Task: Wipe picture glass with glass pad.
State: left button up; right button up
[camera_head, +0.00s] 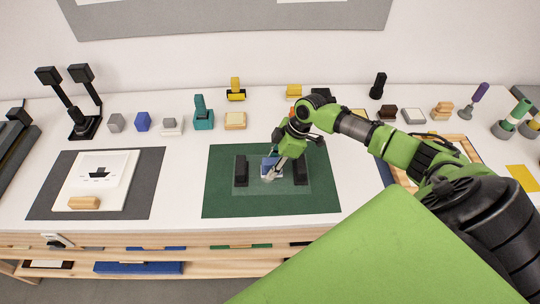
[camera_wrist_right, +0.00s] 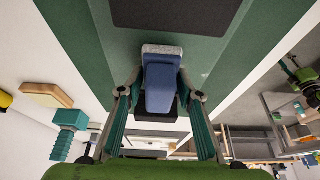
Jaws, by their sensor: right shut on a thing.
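The picture glass (camera_head: 256,187) is a clear pane lying on a dark green mat (camera_head: 220,205). A black block stands at its left end (camera_head: 241,171) and another at its right end (camera_head: 300,171). My right gripper (camera_head: 275,164) is over the middle of the glass, between the blocks, shut on the glass pad. The pad has a blue grip (camera_head: 268,161) and a pale grey face. The blue grip also shows between the fingers in the right wrist view (camera_wrist_right: 162,85). I cannot tell whether the pad touches the glass. My left gripper is not in view.
A grey mat with a ship picture (camera_head: 100,180) and a wooden block (camera_head: 84,203) lies at the left. Several small blocks and tools line the back, including a teal tool (camera_head: 203,113) and a black two-headed lamp (camera_head: 85,125). A wooden frame (camera_head: 468,150) lies at the right.

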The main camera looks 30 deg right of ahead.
aim_at(286, 173)
jog(key=shift+f, duration=0.3)
dwell(0.7)
jog(key=shift+s+d, duration=0.7)
jog(key=shift+d, duration=0.3)
jog(key=shift+s+d, duration=0.65)
jog(key=shift+d, duration=0.3)
notch_tip(286, 173, up, 3)
jog(key=p, duration=0.3)
jog(key=shift+w+f, duration=0.1)
jog(key=shift+f, duration=0.1)
jog(key=shift+r, duration=0.2)
notch_tip(286, 173, up, 4)
